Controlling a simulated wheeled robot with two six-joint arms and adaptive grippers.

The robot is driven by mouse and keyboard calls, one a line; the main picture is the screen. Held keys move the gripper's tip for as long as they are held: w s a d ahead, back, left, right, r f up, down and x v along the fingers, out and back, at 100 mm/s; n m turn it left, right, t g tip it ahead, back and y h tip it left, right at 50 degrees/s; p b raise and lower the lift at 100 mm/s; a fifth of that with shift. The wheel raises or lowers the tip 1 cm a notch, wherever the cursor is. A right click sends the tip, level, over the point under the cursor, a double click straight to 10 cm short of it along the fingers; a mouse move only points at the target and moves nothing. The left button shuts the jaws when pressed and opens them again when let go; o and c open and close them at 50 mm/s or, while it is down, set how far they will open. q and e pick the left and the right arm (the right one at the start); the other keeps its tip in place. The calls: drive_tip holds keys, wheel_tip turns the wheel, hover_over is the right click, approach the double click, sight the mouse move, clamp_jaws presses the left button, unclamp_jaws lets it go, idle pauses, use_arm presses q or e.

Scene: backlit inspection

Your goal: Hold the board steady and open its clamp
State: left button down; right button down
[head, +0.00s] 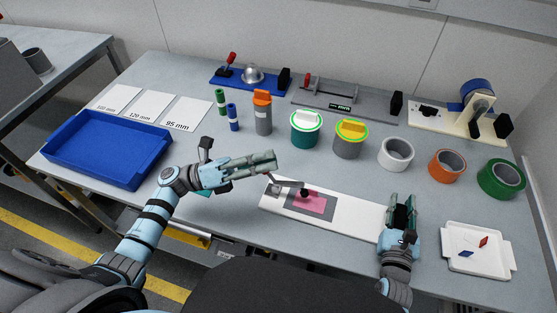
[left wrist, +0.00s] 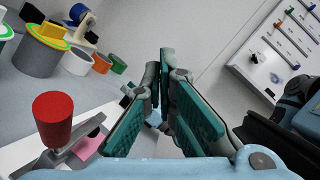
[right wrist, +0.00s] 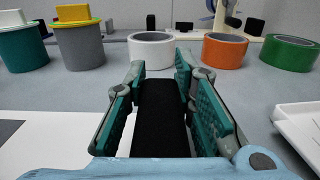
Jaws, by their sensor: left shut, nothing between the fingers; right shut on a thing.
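The white board (head: 345,219) lies near the table's front edge, with a grey patch and a pink piece (head: 310,202) on it. Its metal clamp (head: 288,184) is at the left end, its black tip (head: 304,193) over the pink piece. The clamp's red handle (left wrist: 55,108) stands up in the left wrist view; my left gripper appears to hide it in the head view. My left gripper (head: 272,160) is shut and empty, above and beside the clamp. My right gripper (head: 402,200) is shut on the black block (right wrist: 160,115) at the board's right end.
A white tray (head: 450,263) with small red and blue pieces is right of my right gripper. A blue tray (head: 69,166) is at the left. Tape rolls (head: 446,166) and lidded cans (head: 307,128) stand behind the board. The table's front edge is close.

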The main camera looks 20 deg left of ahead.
use_arm(q)
drive_tip(key=s+a+f+n+t+y, duration=0.1)
drive_tip(key=s+f+n+t+y, duration=0.3)
drive_tip(key=n, duration=0.7)
drive_tip(key=s+a+f+n+t+y, duration=0.15)
drive_tip(key=s+n+t+y, duration=0.35)
drive_tip(key=n, duration=0.6)
drive_tip(key=w+d+n+t, duration=0.1)
drive_tip(key=w, duration=0.8)
drive_tip(key=shift+w+d+f, duration=0.2)
drive_tip(key=shift+w+d, duration=0.15)
drive_tip(key=shift+d, duration=0.05)
drive_tip(key=shift+a+f+n+t+y, duration=0.15)
drive_tip(key=shift+a+n+t+y, duration=0.4)
drive_tip(key=shift+n, duration=0.35)
drive_tip(key=shift+a+f+n+t, duration=0.35)
drive_tip(key=shift+a+f+n, duration=0.25)
drive_tip(key=shift+a, duration=0.25)
drive_tip(key=shift+a+f+n+t, duration=0.3)
drive_tip(key=shift+a+f+n, duration=0.1)
drive_tip(key=shift+a+f, duration=0.35)
drive_tip(key=shift+a+r, duration=0.1)
